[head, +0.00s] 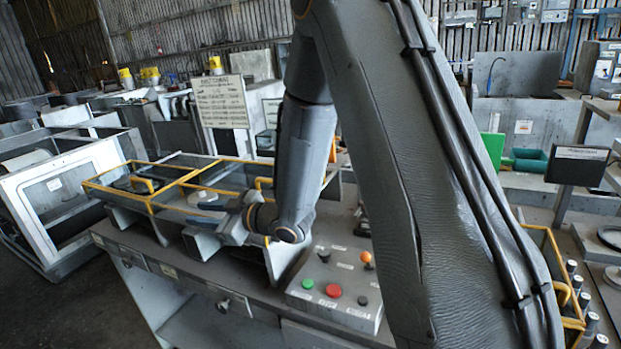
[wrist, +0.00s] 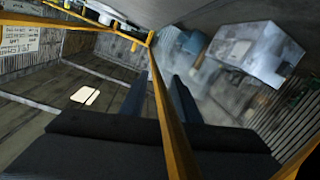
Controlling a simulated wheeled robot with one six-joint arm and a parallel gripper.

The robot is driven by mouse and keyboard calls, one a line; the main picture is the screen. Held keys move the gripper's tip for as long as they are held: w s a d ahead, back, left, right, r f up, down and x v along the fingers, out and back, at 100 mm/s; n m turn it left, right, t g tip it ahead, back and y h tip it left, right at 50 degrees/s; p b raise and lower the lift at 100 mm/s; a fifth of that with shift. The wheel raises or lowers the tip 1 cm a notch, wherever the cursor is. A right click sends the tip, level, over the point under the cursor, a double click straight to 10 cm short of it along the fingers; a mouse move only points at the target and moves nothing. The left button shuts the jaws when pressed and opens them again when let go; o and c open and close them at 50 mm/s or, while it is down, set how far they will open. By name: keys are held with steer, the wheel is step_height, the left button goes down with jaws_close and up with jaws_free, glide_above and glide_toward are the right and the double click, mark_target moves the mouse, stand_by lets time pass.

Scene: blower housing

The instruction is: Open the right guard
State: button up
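The housing (head: 165,231) stands on the bench at the centre left in the head view, with two yellow-framed guards on top. The right guard (head: 213,189) appears to lie flat; my arm hides its right part. The left guard (head: 120,186) lies beside it, also flat. My gripper (head: 203,201) is low over the right guard, pointing left. In the wrist view its two dark fingers (wrist: 158,92) stand apart, with a gap between them. A yellow bar (wrist: 166,110) crosses in front of the fingers and palm; I cannot tell whether it touches them.
A control box (head: 335,283) with green, red and orange controls sits on the bench right of the housing. A sign (head: 221,101) stands behind the housing. A white-framed machine (head: 65,195) is at left. My arm blocks much of the centre right.

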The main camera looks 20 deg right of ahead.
steer(key=shift+m+t+h, duration=0.5)
steer(key=d, duration=0.4)
steer(key=shift+w+d+f, duration=0.1)
steer(key=shift+w+f, duration=0.05)
steer(key=shift+w, duration=0.05)
steer(key=shift+s+d+r+p, duration=0.15)
steer(key=shift+s+d+r, duration=0.1)
steer(key=shift+s+d, duration=0.3)
steer(key=shift+s+d+r+p, duration=0.2)
steer(key=shift+s+d, duration=0.1)
steer(key=shift+d, duration=0.4)
steer(key=shift+d+f, duration=0.15)
steer(key=shift+d, duration=0.1)
steer(key=shift+s+a+f+p+v, duration=0.1)
steer(key=shift+p+v, duration=0.15)
steer(key=shift+v, duration=0.85)
steer(key=shift+s+a+f+p+v, duration=0.15)
steer(key=shift+p+v, duration=0.15)
steer(key=shift+v, duration=0.75)
steer(key=shift+f+p+v, duration=0.1)
steer(key=shift+p+v, duration=0.15)
steer(key=shift+v, duration=0.85)
